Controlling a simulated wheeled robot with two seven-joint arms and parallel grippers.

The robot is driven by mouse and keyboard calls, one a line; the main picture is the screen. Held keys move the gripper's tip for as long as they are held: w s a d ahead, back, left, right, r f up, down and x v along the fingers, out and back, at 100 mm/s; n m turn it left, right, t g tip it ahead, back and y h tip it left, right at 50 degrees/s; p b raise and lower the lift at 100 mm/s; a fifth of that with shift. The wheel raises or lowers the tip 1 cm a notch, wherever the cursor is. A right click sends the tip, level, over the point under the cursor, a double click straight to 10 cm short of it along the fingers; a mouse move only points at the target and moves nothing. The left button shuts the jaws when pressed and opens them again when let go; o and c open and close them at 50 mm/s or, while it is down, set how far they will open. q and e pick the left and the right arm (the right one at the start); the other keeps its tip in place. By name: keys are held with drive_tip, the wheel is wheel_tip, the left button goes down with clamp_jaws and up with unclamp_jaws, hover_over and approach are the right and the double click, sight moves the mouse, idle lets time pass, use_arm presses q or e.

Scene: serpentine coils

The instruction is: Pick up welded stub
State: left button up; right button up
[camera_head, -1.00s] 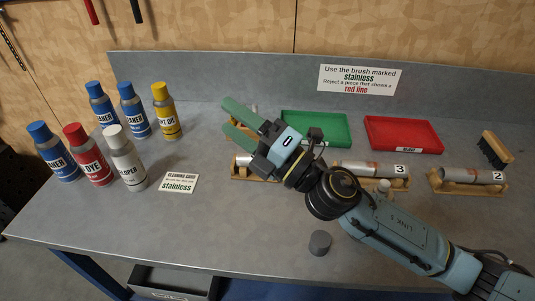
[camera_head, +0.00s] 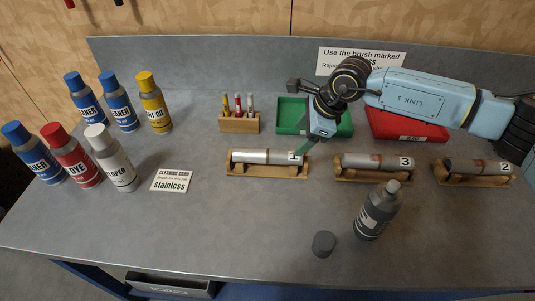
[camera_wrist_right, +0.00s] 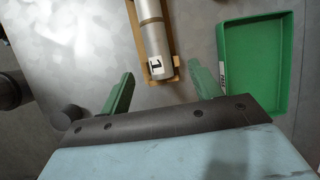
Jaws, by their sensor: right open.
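Several grey metal stubs lie in wooden cradles. Stub 1 (camera_head: 262,157) is in the middle, stub 3 (camera_head: 365,162) to its right and stub 2 (camera_head: 475,167) at far right. My right gripper (camera_head: 308,146) is open and empty at the numbered right end of stub 1, its green fingers pointing down. In the right wrist view, the open fingers (camera_wrist_right: 162,88) stand either side of the line of stub 1 (camera_wrist_right: 152,35), whose labelled end lies just ahead of them; contact is not visible. My left gripper is not in view.
A green tray (camera_head: 287,117) and red tray (camera_head: 432,136) stand behind the stubs, partly covered by my right arm. A grey bottle (camera_head: 376,212) and dark cap (camera_head: 323,243) stand in front. A wooden holder (camera_head: 239,125), a card (camera_head: 172,181) and several bottles are left.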

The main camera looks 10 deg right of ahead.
sight(288, 153)
drive_tip(key=x, duration=0.3)
drive_tip(key=shift+w+a+f, duration=0.1)
drive_tip(key=shift+a+f, duration=0.05)
drive_tip(key=shift+f, duration=0.15)
drive_tip(key=shift+a+f, duration=0.2)
drive_tip(key=shift+f, duration=0.4)
drive_tip(key=p+x, duration=0.1)
drive_tip(key=x, duration=0.3)
drive_tip(key=shift+f, duration=0.1)
drive_tip(key=shift+c, duration=0.3)
